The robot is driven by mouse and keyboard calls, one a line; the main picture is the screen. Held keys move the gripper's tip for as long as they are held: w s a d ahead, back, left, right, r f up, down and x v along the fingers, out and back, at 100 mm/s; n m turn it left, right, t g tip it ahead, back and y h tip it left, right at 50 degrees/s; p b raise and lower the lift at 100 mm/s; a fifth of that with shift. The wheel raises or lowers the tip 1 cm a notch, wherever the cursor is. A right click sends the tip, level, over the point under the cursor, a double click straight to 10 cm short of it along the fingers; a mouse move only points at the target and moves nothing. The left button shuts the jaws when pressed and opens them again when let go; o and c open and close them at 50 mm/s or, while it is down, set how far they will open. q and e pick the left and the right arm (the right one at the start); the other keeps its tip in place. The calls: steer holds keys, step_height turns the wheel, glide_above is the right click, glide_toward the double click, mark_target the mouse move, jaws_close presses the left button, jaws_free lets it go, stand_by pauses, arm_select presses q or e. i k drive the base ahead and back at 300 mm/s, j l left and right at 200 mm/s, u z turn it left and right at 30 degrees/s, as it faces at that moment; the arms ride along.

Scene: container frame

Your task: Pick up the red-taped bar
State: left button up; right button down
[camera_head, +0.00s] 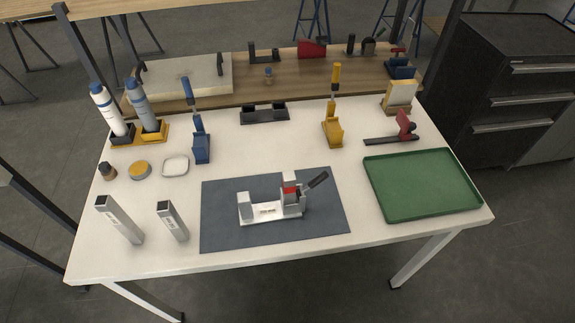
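Two square metal bars stand or lie at the front left of the white table: a longer left bar (122,224) and a shorter right bar (174,224). Each shows an open square end and a pale patch with a small reddish mark on its side. The marks are too small to tell which bar is the red-taped one. Neither gripper is in view.
A grey mat (225,232) holds a white fixture (272,210) with a red part and black lever. A green tray (425,208) lies to the right. A tin (140,170), a white dish (175,167) and a small jar (108,171) sit behind the bars.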

mark_target(289, 178)
steer(key=k+l, duration=0.15)
steer(key=l, duration=0.2)
steer(key=k+l+z, duration=0.1)
steer(key=l, duration=0.2)
steer(key=k+l+z, duration=0.1)
steer(key=l, duration=0.25)
steer(key=k+l, duration=0.2)
steer(key=l, duration=0.15)
